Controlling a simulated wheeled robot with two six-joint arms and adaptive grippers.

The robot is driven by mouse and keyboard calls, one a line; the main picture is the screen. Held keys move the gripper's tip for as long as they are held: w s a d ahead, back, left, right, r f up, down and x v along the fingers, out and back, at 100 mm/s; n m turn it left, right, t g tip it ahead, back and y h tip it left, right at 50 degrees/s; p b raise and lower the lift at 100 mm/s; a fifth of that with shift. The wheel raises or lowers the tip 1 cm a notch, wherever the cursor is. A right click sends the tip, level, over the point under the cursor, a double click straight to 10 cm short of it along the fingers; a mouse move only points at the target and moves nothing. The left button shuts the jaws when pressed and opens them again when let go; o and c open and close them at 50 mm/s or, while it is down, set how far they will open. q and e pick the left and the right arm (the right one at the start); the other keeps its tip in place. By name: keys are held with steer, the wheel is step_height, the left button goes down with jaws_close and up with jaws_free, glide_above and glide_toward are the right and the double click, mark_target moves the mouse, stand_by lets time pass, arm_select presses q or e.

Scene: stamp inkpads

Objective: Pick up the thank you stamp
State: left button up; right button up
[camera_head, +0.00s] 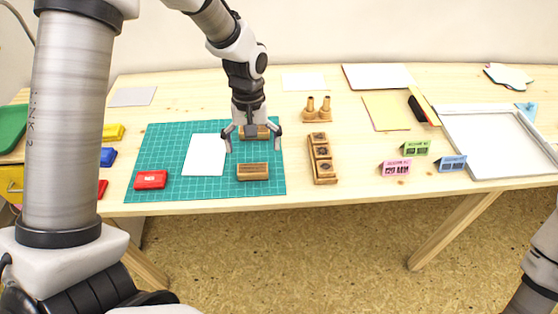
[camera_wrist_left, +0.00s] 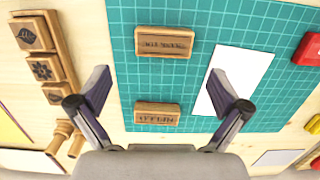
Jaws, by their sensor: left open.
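Two wooden block stamps lie on the green cutting mat (camera_head: 165,139). The front stamp (camera_head: 253,172) is in plain view, and the back stamp (camera_head: 263,133) is partly hidden behind my left gripper. In the left wrist view, the front stamp (camera_wrist_left: 164,42) is at the top and the back stamp (camera_wrist_left: 157,113) is lower, between the fingers. Both carry dark lettering too small to read surely, so I cannot tell which says thank you. My left gripper (camera_head: 253,149) is open and empty above the mat, its fingers spread wider than the back stamp. My right gripper is out of view.
A white paper (camera_head: 205,155) and a red inkpad (camera_head: 151,180) lie on the mat. A wooden rack of picture stamps (camera_head: 322,158) and two round-handled stamps (camera_head: 317,109) stand to the right. Small folded cards (camera_head: 396,167) and a white tray (camera_head: 492,140) are farther right.

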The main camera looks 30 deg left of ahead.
mark_target(253, 168)
arm_select(q)
steer(key=f, duration=0.2)
steer(key=s+f, duration=0.1)
steer(key=f, duration=0.2)
steer(key=shift+s+d+f, duration=0.2)
steer(key=shift+s+f, duration=0.05)
steer(key=shift+f, duration=0.4)
steer(key=shift+r, duration=0.1)
steer(key=c, duration=1.1)
